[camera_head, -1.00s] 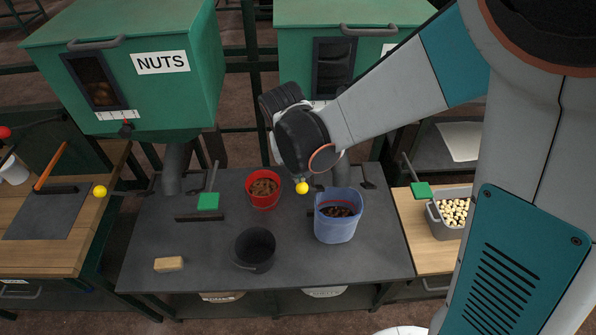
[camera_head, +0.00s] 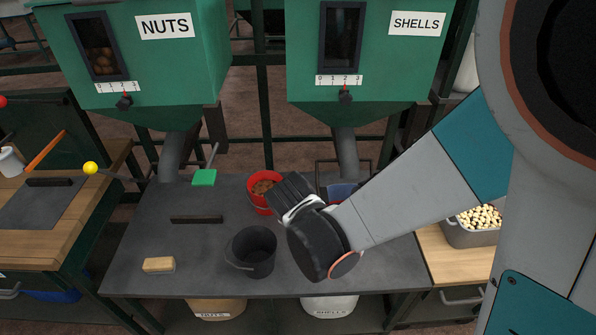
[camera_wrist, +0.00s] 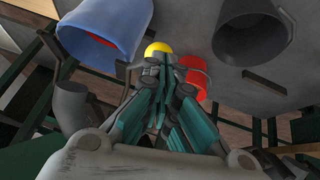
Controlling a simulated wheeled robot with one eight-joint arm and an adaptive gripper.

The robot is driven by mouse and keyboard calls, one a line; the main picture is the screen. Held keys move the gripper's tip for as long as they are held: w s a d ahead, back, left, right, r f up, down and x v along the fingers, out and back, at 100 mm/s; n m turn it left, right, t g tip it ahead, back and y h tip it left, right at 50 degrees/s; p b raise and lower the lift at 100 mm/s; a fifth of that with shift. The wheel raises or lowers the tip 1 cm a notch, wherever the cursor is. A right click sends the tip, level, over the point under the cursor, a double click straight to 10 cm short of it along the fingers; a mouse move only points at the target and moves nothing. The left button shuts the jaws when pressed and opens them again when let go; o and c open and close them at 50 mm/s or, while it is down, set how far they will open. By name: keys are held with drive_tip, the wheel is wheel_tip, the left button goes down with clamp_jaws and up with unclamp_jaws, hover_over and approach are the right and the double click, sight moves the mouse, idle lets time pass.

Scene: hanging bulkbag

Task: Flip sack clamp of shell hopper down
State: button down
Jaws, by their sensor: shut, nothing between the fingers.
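The SHELLS hopper (camera_head: 375,105) is the green one at right, with its grey spout (camera_head: 346,155) below. The spout also shows at left in the wrist view (camera_wrist: 72,103). A yellow ball knob (camera_wrist: 157,48), apparently on the sack clamp's lever, sits just beyond my fingertips in the wrist view. I cannot tell whether they touch it.
A blue bucket (camera_wrist: 101,31), a red bucket (camera_head: 262,188) and a black bucket (camera_head: 252,255) stand close by on the grey table (camera_head: 195,265). A tan block (camera_head: 159,264) lies front left. The NUTS hopper (camera_head: 150,70) is at left.

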drive_tip(key=shift+s+f+b, duration=0.1)
drive_tip(key=shift+f+b, duration=0.3)
drive_tip(key=shift+f, duration=0.4)
